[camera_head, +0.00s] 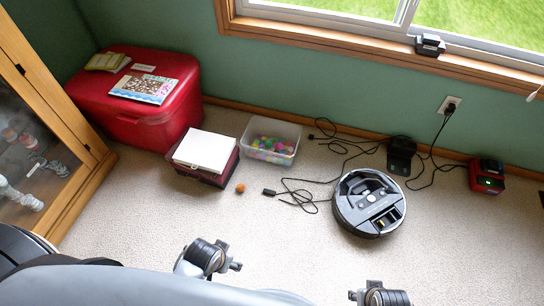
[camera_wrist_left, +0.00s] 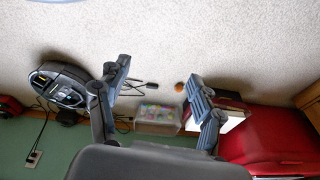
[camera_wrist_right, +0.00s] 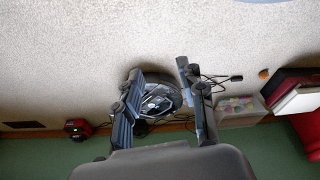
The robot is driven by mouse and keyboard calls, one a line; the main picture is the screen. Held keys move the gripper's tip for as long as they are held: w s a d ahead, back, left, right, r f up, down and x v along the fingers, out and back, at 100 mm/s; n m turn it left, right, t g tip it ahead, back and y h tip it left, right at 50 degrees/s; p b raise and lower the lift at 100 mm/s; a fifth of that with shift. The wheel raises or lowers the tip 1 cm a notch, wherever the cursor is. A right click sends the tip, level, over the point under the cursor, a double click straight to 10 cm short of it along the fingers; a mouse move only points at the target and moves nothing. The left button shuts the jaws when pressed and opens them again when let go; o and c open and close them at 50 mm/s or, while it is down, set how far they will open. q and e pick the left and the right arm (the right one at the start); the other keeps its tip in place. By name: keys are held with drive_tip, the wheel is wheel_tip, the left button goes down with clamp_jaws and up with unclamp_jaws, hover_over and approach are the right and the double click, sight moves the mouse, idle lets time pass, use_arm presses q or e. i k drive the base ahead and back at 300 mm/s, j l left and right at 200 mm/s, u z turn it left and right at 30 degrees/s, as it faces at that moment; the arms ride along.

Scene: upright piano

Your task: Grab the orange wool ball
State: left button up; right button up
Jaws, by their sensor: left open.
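The orange wool ball (camera_head: 240,188) is small and lies alone on the carpet, in front of the dark red box with the white lid. It also shows in the left wrist view (camera_wrist_left: 179,87), between the fingers as seen there but far beyond them, and in the right wrist view (camera_wrist_right: 264,73), right of the fingers. My left gripper (camera_wrist_left: 160,80) is open and empty. My right gripper (camera_wrist_right: 158,68) has its fingers apart with nothing between them. In the head view only parts of my arms show at the bottom edge, well short of the ball.
The dark red box (camera_head: 203,157) and a clear bin of colourful balls (camera_head: 270,140) stand behind the ball. A large red chest (camera_head: 140,95) is farther back. A robot vacuum (camera_head: 369,203) and black cables (camera_head: 300,195) lie to the right. Carpet in front is clear.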

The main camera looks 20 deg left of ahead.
sight(240, 188)
drive_tip(key=u, duration=0.85)
